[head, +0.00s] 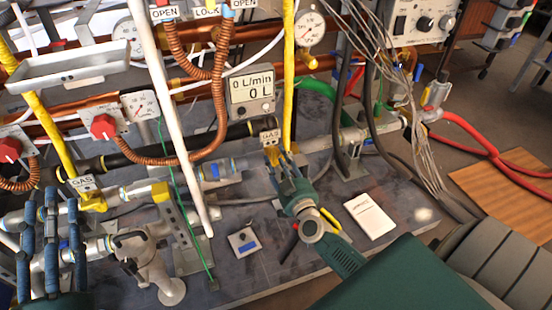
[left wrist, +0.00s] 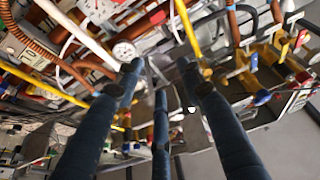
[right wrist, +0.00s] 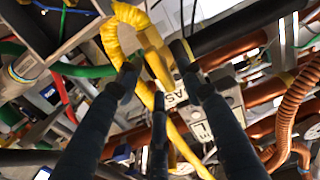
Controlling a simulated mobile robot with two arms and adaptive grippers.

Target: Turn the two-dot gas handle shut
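Two yellow gas handles hang under GAS tags in the head view: one (head: 272,156) at the middle, under its tag (head: 269,136), and one (head: 93,204) at the left, under its tag (head: 84,183). The dots on the tags are too small to read. My right gripper (head: 277,160) is at the middle handle, fingers apart. In the right wrist view, yellow parts (right wrist: 153,50) show between and beyond the fingertips (right wrist: 155,72), with the tag (right wrist: 196,118) to the right; contact cannot be told. My left gripper (head: 42,196) is open and empty near the left handle; its fingers also show spread in the left wrist view (left wrist: 158,72).
A white pole (head: 170,110) stands between the two handles. Copper hoses, a flow meter (head: 252,92) and a gauge (head: 307,30) are behind. A white booklet (head: 369,215) and a small grey box (head: 243,242) lie on the bench. Loose cables hang at the right.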

